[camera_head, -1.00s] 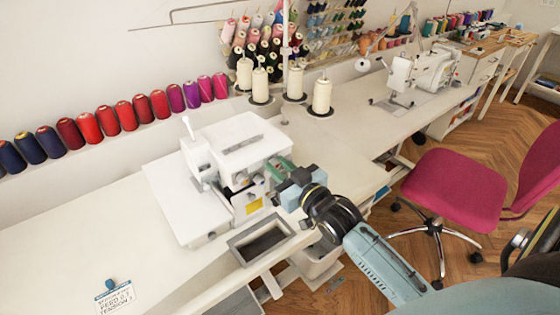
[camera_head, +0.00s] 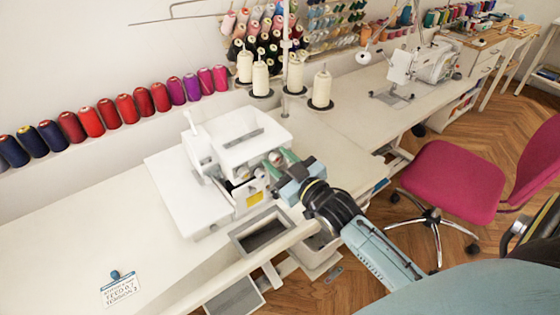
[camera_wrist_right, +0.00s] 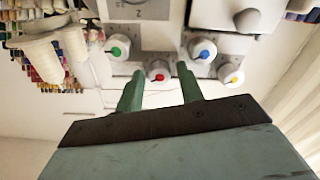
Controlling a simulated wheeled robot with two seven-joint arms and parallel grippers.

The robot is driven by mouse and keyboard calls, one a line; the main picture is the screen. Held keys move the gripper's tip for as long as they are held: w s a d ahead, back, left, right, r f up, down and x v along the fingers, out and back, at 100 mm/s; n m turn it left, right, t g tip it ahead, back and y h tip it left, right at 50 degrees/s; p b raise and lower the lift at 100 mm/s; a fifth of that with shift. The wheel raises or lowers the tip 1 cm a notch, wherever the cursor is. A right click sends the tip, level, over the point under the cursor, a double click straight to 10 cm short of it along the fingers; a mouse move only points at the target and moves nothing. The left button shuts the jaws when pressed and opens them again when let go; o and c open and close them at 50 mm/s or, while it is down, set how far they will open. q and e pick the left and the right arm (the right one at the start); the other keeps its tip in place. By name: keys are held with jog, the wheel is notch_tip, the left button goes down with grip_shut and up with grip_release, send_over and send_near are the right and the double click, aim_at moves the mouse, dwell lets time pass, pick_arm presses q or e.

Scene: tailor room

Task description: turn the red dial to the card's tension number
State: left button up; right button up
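The white sewing machine (camera_head: 232,150) stands on the long table. In the right wrist view, the red dial (camera_wrist_right: 158,73) is a white knob with a red centre, between a green dial (camera_wrist_right: 117,47) and a blue dial (camera_wrist_right: 203,50). A yellow dial (camera_wrist_right: 231,75) is beyond them. My right gripper (camera_wrist_right: 158,88) is open, one green finger on each side of the red dial; contact cannot be told. In the head view my right gripper (camera_head: 279,163) is at the machine's front and hides the dials. The card (camera_head: 121,290) has a "TENSION" line, its number too small to read surely. My left gripper is out of view.
A grey open bin (camera_head: 262,232) is set in the table edge below the machine. Cream thread cones (camera_head: 321,88) stand behind it. A pink chair (camera_head: 452,180) is at the right. The table (camera_head: 70,248) left of the machine is mostly clear.

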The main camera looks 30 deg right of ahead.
jog(key=shift+o, duration=0.4)
jog(key=shift+s, duration=0.1)
jog(key=shift+s+f, duration=0.1)
jog(key=shift+s, duration=0.1)
jog(key=s+d, duration=0.1)
jog(key=s, duration=1.1)
jog(key=shift+s, duration=0.4)
jog(key=s+f+m+g+h, duration=0.1)
jog(key=s+f+g, duration=0.2)
jog(key=f, duration=0.8)
jog(key=s+f+g, duration=0.2)
jog(key=f+g, duration=0.1)
jog(key=f, duration=0.8)
jog(key=s+f+m+g+h, duration=0.1)
jog(key=s+f+g, duration=0.15)
jog(key=f, duration=0.75)
jog(key=s+a+f+g, duration=0.2)
jog(key=s+f+g, duration=0.2)
jog(key=s+f, duration=0.4)
jog(key=s+a+f+g, duration=0.3)
jog(key=s+f, duration=0.6)
jog(key=s, duration=0.6)
jog(key=shift+s+f+g, duration=0.3)
jog(key=shift+s+g, duration=0.05)
jog(key=shift+g, duration=0.4)
